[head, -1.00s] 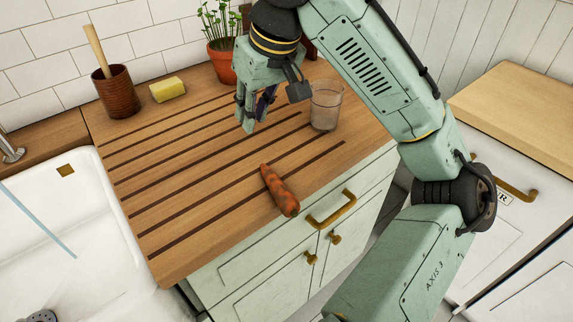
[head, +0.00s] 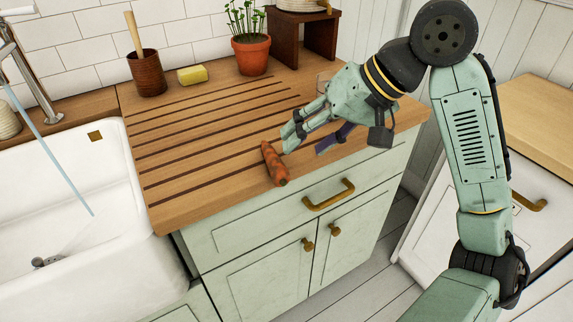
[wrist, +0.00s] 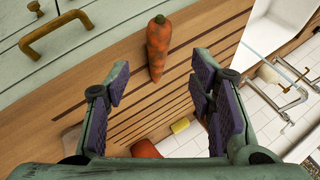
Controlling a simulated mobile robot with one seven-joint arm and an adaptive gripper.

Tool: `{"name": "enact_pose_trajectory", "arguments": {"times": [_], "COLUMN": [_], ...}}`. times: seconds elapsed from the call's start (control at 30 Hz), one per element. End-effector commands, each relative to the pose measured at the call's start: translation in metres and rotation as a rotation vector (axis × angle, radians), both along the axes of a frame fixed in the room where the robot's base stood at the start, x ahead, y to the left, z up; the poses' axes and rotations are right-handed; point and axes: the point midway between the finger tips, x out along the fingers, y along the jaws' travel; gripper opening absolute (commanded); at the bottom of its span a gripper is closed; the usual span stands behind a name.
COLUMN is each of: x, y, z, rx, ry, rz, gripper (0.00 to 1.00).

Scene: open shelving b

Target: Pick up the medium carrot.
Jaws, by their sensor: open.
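The carrot (head: 273,163) is orange with dark patches and lies on the grooved wooden counter near its front edge. My gripper (head: 303,143) is open and empty, just right of the carrot in the head view, with its fingers pointing toward it. In the wrist view the carrot (wrist: 158,46) lies ahead of the gap between my open fingers (wrist: 160,90), beyond their tips. Nothing is between the fingers. Only one carrot is in view.
A glass (head: 323,82) stands behind my gripper, mostly hidden. A potted plant (head: 251,54), yellow sponge (head: 192,75) and brown cup (head: 147,73) stand along the back. The sink (head: 75,190) is left. A drawer handle (head: 329,194) sticks out below the counter edge.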

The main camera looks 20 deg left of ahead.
Motion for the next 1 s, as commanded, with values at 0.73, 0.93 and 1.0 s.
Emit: {"name": "enact_pose_trajectory", "arguments": {"times": [0.73, 0.93, 1.0], "x": [-0.008, -0.008, -0.007], "y": [0.044, 0.044, 0.044], "z": [-0.069, -0.069, -0.069], "rx": [0.0, 0.0, -0.001], "ry": [-0.002, -0.003, -0.002], "rz": [0.0, -0.001, 0.0], "gripper": [0.5, 0.5, 0.45]}}
